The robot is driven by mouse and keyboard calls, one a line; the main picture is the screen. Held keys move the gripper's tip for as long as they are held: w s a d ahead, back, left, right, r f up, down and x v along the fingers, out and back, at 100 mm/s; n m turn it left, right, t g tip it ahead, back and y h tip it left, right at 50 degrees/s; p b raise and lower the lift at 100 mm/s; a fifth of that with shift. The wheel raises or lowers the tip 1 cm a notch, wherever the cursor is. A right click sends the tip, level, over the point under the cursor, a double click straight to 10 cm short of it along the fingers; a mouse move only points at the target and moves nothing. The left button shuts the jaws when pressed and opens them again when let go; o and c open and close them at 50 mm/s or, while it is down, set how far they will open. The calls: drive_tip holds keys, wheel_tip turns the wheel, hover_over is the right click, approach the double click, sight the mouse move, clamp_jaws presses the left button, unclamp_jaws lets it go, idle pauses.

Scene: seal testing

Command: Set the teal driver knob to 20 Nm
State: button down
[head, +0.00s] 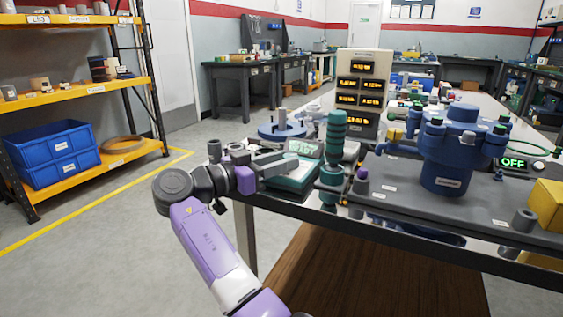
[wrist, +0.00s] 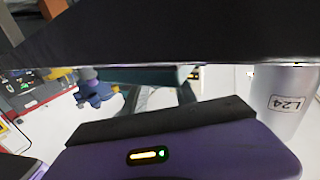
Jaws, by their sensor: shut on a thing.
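The teal driver (head: 334,128) stands upright near the front edge of the bench in the head view, with a ribbed grip on top and a teal collar lower down. The exact contact is hidden. I cannot read any torque scale on the knob.
A teal-edged device with a small green display (head: 304,147) sits just behind my gripper. A blue pump-like housing (head: 448,150) stands on a dark plate to the right. A box with several amber displays (head: 361,85) stands behind. The floor at left is clear.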

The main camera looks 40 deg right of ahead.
drive_tip(key=c, duration=1)
unclamp_jaws()
drive_tip(key=shift+a+f, duration=0.15)
drive_tip(key=shift+f, duration=0.1)
drive_tip(key=shift+o, duration=0.2)
drive_tip(key=shift+r, duration=0.15)
drive_tip(key=a, duration=0.2)
drive_tip(key=a+p, duration=0.1)
drive_tip(key=a, duration=0.1)
drive_tip(key=w+a+p, duration=0.1)
drive_tip(key=a, duration=0.1)
drive_tip(key=shift+a, duration=0.15)
drive_tip(key=shift+w+a, duration=0.1)
drive_tip(key=shift+a, duration=0.6)
